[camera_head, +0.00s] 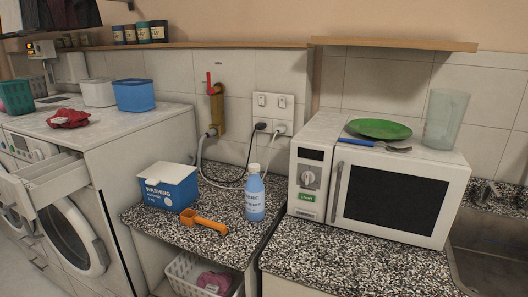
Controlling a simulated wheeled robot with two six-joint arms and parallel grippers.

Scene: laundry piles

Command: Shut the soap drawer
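The soap drawer (55,178) is a white drawer at the top front of the white washing machine (135,143) on the left. It is pulled out and sticks forward from the machine's front, above the round door (78,238). The inside of the drawer shows from above. Neither of my grippers is in view, so nothing is seen touching the drawer.
A blue washing powder box (168,190), an orange scoop (204,222) and a blue bottle (255,195) stand on the speckled counter. A white microwave (400,200) is at right. A red cloth (69,118) and tubs, including a blue one (134,97), sit on the machines.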

